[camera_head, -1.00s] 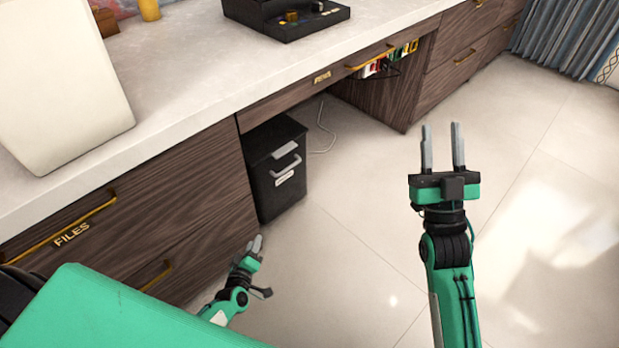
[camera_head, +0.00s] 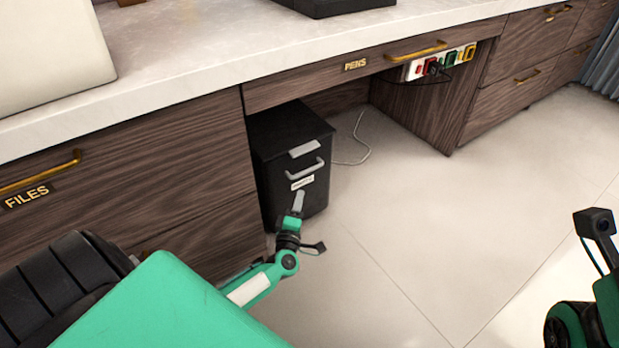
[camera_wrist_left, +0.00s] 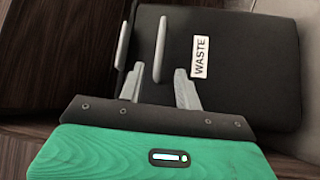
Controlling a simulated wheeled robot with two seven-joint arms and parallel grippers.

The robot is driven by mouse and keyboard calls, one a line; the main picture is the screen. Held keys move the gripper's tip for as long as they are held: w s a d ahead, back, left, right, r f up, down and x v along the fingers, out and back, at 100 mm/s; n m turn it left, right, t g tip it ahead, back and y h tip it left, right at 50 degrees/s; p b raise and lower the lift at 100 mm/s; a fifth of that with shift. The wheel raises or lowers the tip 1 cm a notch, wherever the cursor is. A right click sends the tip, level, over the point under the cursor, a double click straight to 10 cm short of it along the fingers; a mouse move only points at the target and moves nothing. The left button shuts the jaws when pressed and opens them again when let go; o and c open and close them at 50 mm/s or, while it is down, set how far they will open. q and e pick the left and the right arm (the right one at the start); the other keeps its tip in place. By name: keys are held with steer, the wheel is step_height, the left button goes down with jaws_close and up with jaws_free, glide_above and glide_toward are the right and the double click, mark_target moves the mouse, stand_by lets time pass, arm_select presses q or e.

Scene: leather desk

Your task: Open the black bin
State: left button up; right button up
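The black bin (camera_head: 277,175) stands on the floor under the desk, its top shut. Its front has a grey bar handle (camera_head: 305,168), a grey tab (camera_head: 304,149) above it and a white label (camera_head: 302,182). In the left wrist view the bin (camera_wrist_left: 245,75) fills the middle and right, and its label reads WASTE. My left gripper (camera_head: 298,203) is in front of the bin's lower front. Its two fingers (camera_wrist_left: 158,90) are apart with nothing between them, just short of the handle (camera_wrist_left: 160,50). Only part of my right arm shows; its fingers are out of frame.
The wooden FILES drawer front (camera_head: 130,180) is close on the left of the bin. The PENS drawer (camera_head: 370,62) and the desk top (camera_head: 220,60) overhang it. A pale cable (camera_head: 362,140) lies behind the bin. The tiled floor (camera_head: 420,220) to the right is clear.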

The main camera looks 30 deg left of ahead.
mark_target(284, 167)
arm_select(q)
steer(key=b+x, duration=0.3)
steer(key=x, duration=0.8)
steer(key=shift+b, duration=0.3)
steer(key=shift+f, duration=0.1)
jaws_close()
